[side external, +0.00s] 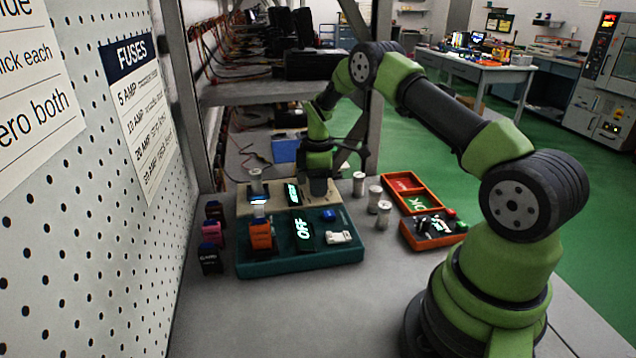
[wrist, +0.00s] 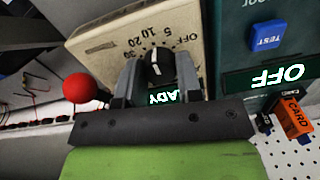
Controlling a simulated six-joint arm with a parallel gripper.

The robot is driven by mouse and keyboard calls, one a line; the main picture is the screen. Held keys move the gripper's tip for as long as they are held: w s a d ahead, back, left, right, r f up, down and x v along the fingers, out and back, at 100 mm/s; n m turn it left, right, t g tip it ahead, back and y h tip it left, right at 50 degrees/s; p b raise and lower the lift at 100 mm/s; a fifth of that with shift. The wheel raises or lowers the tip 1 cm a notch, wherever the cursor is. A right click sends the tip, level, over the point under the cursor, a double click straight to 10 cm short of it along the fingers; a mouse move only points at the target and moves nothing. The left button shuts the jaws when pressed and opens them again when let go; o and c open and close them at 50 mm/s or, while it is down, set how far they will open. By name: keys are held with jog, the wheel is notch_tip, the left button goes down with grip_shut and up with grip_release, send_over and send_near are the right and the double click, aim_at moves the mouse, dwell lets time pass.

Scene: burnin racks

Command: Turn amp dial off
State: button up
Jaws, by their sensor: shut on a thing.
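The amp dial (wrist: 158,68) is a black knob with a white pointer line on a beige box (wrist: 92,40), whose printed marks include OFF, 20, 10 and 5. The pointer faces the numbered side, not the OFF mark; the exact number is hard to tell. My gripper (wrist: 160,75) has its two fingers on either side of the dial and is shut on it. In the side view the beige box (side external: 246,196) sits behind the teal box, and my gripper (side external: 318,186) hides the dial.
The teal box (side external: 300,263) has a lit OFF display (side external: 303,231), a blue button (side external: 328,215) and an orange card (side external: 261,235). Several metal cylinders (side external: 383,215) stand to the right. An orange tray (side external: 409,202) lies beyond them. A red ball (wrist: 80,88) is left of my gripper.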

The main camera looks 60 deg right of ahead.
jog(key=shift+m, duration=0.3)
jog(key=m, duration=0.5)
jog(key=shift+m, duration=0.3)
jog(key=m, duration=0.5)
jog(key=shift+m, duration=0.3)
jog(key=o, duration=0.9)
jog(key=shift+o, duration=0.2)
jog(key=shift+r, duration=0.15)
notch_tip(320, 180, up, 10)
